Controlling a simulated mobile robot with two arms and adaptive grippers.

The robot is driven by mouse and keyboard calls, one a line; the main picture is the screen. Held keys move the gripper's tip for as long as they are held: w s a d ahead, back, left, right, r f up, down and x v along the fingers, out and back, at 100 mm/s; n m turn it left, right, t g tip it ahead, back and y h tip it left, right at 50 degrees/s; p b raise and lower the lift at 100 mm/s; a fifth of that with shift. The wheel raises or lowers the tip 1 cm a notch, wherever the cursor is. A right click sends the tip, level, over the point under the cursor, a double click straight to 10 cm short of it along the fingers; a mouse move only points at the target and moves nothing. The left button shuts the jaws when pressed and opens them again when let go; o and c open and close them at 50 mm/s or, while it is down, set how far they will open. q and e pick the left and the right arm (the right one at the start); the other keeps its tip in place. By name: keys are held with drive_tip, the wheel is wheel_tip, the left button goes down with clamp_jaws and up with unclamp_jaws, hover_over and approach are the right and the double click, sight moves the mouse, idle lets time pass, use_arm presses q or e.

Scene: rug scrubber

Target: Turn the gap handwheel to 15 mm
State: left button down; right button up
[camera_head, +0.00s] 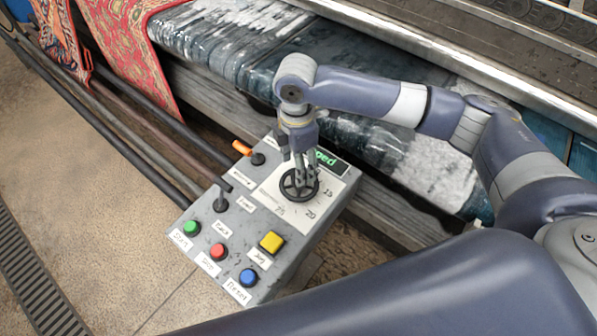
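The gap handwheel (286,195) is a small black spoked wheel on a white dial plate on the grey control box. The dial marks 15 (328,191), 20 (311,213) and 25 (280,210) show around its right and lower sides. No pointer can be made out. My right gripper (303,183) points down at the wheel, with its fingertips at the hub and spokes. Whether the fingers grip the wheel cannot be told. The gripper hides the wheel's upper part and some of the dial. My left gripper is not in view.
The control box (208,266) also carries an orange-handled lever (243,148), a black lever (221,198), and green (191,228), red (218,251), blue (248,277) and yellow (271,242) buttons. A partly hidden display (328,162) shows green letters "ped". Wet rollers and rugs lie behind.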

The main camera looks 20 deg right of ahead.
wheel_tip(320, 180, down, 5)
idle(0.3)
drive_tip(key=c, duration=1.1)
